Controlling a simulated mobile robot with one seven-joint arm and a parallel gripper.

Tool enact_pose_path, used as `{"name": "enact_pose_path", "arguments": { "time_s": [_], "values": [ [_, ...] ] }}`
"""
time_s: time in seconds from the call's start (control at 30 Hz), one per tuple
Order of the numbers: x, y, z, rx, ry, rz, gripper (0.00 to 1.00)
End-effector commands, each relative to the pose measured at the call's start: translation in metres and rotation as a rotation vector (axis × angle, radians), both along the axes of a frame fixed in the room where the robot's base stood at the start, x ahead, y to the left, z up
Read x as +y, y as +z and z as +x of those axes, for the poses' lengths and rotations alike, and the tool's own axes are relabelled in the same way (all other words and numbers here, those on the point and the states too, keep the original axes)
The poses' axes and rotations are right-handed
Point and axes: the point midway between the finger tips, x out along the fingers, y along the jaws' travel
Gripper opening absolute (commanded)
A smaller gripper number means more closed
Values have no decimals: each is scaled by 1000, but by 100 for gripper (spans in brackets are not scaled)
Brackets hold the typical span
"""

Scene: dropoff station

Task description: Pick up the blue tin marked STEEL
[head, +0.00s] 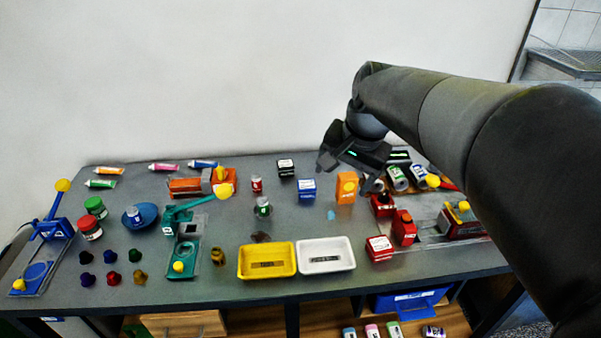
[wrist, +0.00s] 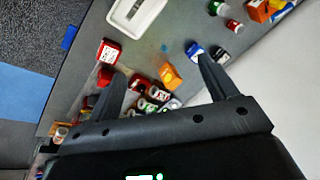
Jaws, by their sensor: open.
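A blue tin with a white label (head: 307,190) stands on the grey table, left of an orange box; its lettering is too small to read. In the wrist view the blue tin (wrist: 194,48) shows by the tip of the right finger, which overlaps part of it in the picture. My gripper (head: 348,172) hangs above the table, right of the blue tin and over the orange box area.
The orange box (head: 346,188) stands close right of the blue tin, and a black tin (head: 286,168) behind left. A white tray (head: 325,255) and a yellow tray (head: 267,261) lie in front. Red tins and machines (head: 404,228) crowd the right.

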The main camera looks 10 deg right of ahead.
Motion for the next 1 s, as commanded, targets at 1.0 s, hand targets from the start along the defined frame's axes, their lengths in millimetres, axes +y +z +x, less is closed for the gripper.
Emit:
{"name": "enact_pose_path", "arguments": {
  "time_s": [1.0],
  "values": [
    [-11,-154,275,500,-880,383,78]
  ]
}}
